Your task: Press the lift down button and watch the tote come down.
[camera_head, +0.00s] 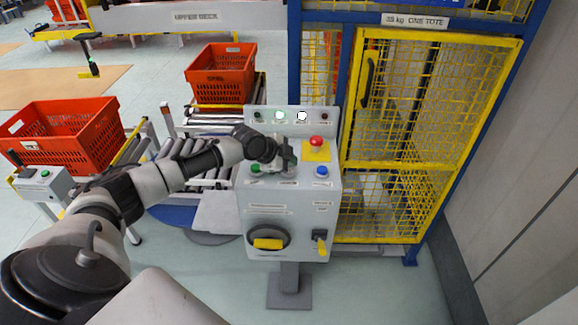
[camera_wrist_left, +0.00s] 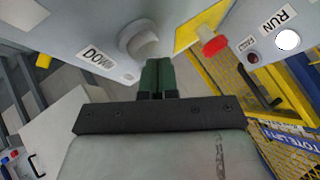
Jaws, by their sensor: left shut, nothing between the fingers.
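The grey control box (camera_head: 262,215) stands upright in the head view. My left gripper (camera_head: 285,160) is shut and empty at its sloped top face, between a green button (camera_head: 255,168) and a blue button (camera_head: 322,170). In the left wrist view, the dark green fingers (camera_wrist_left: 156,68) end close beside a pale round button (camera_wrist_left: 142,46), next to the DOWN label (camera_wrist_left: 98,57). I cannot tell whether they touch it. The gripper hides this button in the head view. The yellow mesh lift cage (camera_head: 430,110) is behind the box. A red shape (camera_head: 308,62) shows partly through its mesh. My right gripper is not in view.
A red emergency button (camera_head: 316,142) sits on a yellow plate close to the gripper. A white lamp (camera_head: 302,116) is lit above it. Orange totes rest on the left conveyor (camera_head: 60,135) and back conveyor (camera_head: 220,72). A grey wall (camera_head: 510,160) bounds the right.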

